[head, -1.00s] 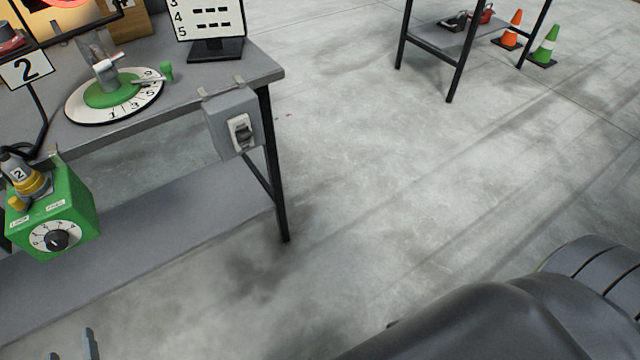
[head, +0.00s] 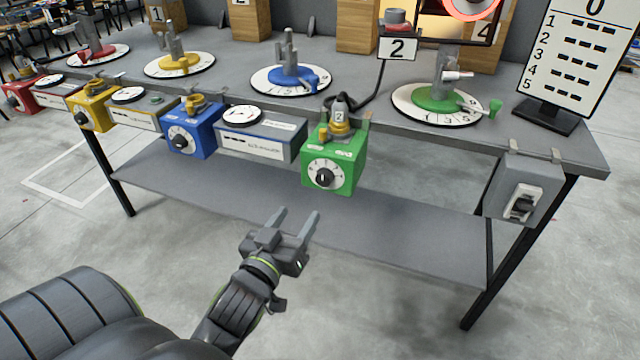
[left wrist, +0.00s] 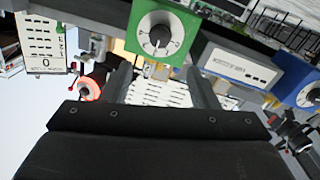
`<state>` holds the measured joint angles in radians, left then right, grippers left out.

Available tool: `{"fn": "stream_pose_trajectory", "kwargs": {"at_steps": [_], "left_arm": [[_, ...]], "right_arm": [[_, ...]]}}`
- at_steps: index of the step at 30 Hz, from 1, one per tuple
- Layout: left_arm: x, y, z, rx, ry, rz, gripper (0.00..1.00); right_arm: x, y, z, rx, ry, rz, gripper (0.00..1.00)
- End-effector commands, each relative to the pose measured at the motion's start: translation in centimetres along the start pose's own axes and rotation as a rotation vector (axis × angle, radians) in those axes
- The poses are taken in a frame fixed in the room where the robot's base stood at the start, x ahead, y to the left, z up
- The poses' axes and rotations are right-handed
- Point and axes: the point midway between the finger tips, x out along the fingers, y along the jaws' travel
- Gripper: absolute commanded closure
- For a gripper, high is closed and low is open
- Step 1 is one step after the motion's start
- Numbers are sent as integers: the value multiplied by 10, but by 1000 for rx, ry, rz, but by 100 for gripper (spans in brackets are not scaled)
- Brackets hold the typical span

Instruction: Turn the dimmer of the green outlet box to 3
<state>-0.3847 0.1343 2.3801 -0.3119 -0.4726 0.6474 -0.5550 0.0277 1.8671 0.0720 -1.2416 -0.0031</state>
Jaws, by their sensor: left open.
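The green outlet box (head: 333,160) hangs at the front edge of the grey table. Its black dimmer knob (head: 324,178) sits on a white numbered dial on the front face. The knob's exact setting is too small to read. My left gripper (head: 298,220) is open and empty, below and a little left of the green box, apart from it. In the left wrist view the picture is upside down; the green box (left wrist: 186,30) and its knob (left wrist: 160,36) show beyond the open fingers (left wrist: 163,85). My right gripper is not in view.
Blue (head: 190,133) and yellow (head: 92,107) outlet boxes hang left of the green one, with a white-faced panel box (head: 262,146) between. A grey switch box (head: 522,192) hangs at the right corner. A lower shelf (head: 400,225) runs beneath. The floor in front is clear.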

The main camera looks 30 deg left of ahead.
Motion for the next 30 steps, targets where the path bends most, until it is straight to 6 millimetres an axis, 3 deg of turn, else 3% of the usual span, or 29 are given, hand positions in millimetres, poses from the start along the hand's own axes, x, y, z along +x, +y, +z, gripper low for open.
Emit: {"fn": "stream_pose_trajectory", "kwargs": {"at_steps": [12,18,30], "left_arm": [[75,0,0,3,2,2,45],[102,0,0,1,0,2,45],[115,0,1,0,-1,1,45]], "right_arm": [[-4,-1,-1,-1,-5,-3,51],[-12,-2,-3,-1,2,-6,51],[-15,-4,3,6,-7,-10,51]]}}
